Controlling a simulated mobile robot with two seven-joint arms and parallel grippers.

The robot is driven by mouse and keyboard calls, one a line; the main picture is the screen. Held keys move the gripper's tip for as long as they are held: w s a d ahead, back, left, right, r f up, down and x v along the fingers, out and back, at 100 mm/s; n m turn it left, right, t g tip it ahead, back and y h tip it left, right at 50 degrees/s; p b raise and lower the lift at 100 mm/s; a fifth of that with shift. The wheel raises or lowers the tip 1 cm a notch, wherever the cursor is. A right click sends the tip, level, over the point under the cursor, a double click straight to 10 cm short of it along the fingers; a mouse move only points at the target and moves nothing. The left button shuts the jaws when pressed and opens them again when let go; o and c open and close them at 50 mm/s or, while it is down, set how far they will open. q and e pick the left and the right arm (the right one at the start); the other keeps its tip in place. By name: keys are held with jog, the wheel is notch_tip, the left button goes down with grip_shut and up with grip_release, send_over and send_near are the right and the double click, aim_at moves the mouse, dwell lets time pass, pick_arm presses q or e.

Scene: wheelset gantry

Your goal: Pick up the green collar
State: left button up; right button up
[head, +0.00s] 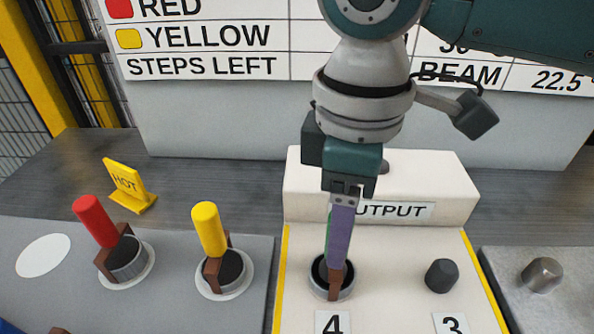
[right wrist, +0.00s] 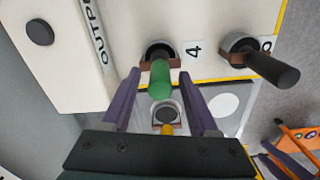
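The green collar (right wrist: 160,80) stands upright as a cylinder in a brown clip and dark round socket beside the label 4 on the output panel. In the head view only a thin green strip of it (head: 329,228) shows; the gripper's purple finger hides the rest. My right gripper (head: 339,262) points down over that socket. In the right wrist view its two purple fingers (right wrist: 159,76) stand apart on either side of the green collar, with visible gaps. Purple bars (right wrist: 285,162) at the lower right corner may be my left gripper; the head view does not show it.
A yellow collar (head: 208,229) and a red collar (head: 95,220) stand in sockets on the grey panel to the left. A yellow HOT sign (head: 128,183) is behind them. A black knob (head: 442,276) is right of the gripper, near label 3. A white board stands behind.

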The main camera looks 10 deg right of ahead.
grip_shut()
dwell(1.2)
